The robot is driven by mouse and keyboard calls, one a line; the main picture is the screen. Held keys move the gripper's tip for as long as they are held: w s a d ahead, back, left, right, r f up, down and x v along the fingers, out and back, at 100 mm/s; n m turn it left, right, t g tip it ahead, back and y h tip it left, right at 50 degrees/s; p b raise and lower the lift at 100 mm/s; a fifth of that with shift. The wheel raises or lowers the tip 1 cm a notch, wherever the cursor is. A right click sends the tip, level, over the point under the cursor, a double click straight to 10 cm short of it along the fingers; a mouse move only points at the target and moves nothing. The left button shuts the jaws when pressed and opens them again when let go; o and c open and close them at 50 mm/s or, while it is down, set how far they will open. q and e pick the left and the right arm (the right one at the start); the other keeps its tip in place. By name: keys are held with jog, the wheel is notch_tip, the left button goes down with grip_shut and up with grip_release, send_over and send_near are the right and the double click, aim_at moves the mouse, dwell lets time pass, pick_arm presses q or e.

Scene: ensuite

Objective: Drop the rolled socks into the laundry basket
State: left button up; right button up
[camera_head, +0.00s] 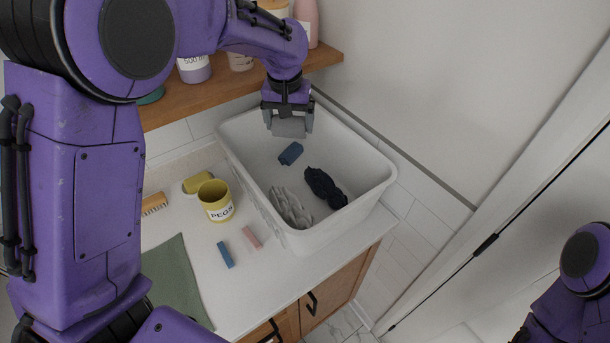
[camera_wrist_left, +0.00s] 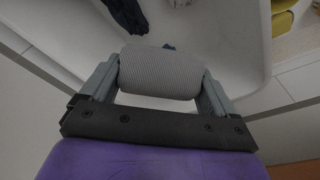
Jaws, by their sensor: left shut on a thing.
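My left gripper (camera_head: 288,118) is over the far end of the white laundry basket (camera_head: 383,182) and shut on grey ribbed rolled socks (camera_head: 289,128). The rolled socks also show in the left wrist view (camera_wrist_left: 160,73), held between the two fingers, with the basket below them. Inside the basket lie a small blue rolled item (camera_head: 290,153), a dark navy cloth (camera_head: 325,187) and a light grey cloth (camera_head: 290,207). Part of my right arm shows at the lower right; its gripper is out of view.
The basket stands on a white counter (camera_head: 265,290). Beside it are a yellow PEGS cup (camera_head: 216,200), a blue block (camera_head: 225,254), a pink block (camera_head: 252,237), a yellow item (camera_head: 197,182) and a green cloth (camera_head: 172,280). A wooden shelf (camera_head: 190,98) with bottles is behind.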

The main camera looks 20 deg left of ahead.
pick_arm(q)
jog(key=shift+w+f, duration=0.15)
jog(key=shift+w, duration=0.35)
jog(key=shift+d+f, duration=0.15)
jog(key=f, duration=0.5)
jog(key=shift+s+f, duration=0.15)
jog(key=shift+s, duration=0.1)
pick_arm(e)
jog(key=shift+w+d, duration=0.1)
jog(key=shift+w, duration=0.1)
pick_arm(q)
jog(key=shift+s, duration=0.1)
jog(key=o, duration=0.8)
jog(key=shift+a, duration=0.2)
